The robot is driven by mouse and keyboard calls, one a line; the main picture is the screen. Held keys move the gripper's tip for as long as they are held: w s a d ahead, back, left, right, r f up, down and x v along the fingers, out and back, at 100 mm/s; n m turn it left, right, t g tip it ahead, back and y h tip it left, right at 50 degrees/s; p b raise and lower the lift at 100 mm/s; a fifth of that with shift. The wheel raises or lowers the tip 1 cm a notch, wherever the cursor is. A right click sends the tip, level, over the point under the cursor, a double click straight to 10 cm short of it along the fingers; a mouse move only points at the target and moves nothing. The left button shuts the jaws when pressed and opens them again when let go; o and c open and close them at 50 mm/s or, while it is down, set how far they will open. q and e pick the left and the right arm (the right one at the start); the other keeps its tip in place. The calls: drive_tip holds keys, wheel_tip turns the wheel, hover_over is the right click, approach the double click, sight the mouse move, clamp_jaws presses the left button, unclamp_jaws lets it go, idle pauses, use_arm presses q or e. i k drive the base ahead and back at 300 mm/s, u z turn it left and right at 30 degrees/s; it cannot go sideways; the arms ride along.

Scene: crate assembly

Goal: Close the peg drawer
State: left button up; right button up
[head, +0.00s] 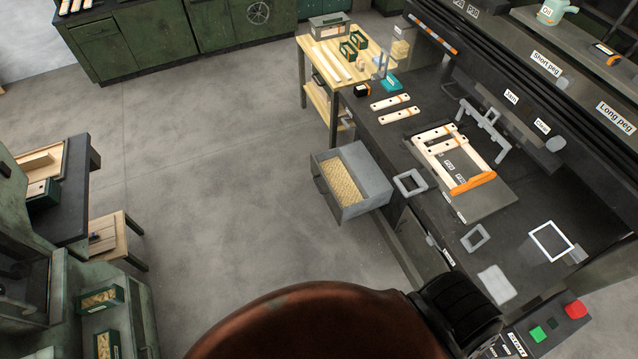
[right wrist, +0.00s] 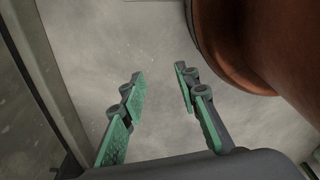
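The peg drawer (head: 378,187) is a grey metal drawer pulled out from the dark workbench, in the middle of the head view. It holds many small light wooden pegs (head: 344,182). My right gripper (right wrist: 157,85) shows in the right wrist view with its two green-padded fingers apart and nothing between them. Only concrete floor lies beyond the fingers, and the drawer does not show in that view. Neither gripper shows in the head view, and my left gripper is in no view.
The workbench (head: 515,205) carries a partly assembled wooden crate (head: 433,150) with an orange piece. A yellow wooden table (head: 318,52) stands beyond the drawer. A green button and a red button (head: 576,309) are at lower right. The floor (head: 215,165) left of the drawer is clear.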

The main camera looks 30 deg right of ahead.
sight(351, 182)
drive_tip(key=z, duration=0.45)
drive_tip(key=i, duration=0.65)
drive_tip(key=z, duration=0.6)
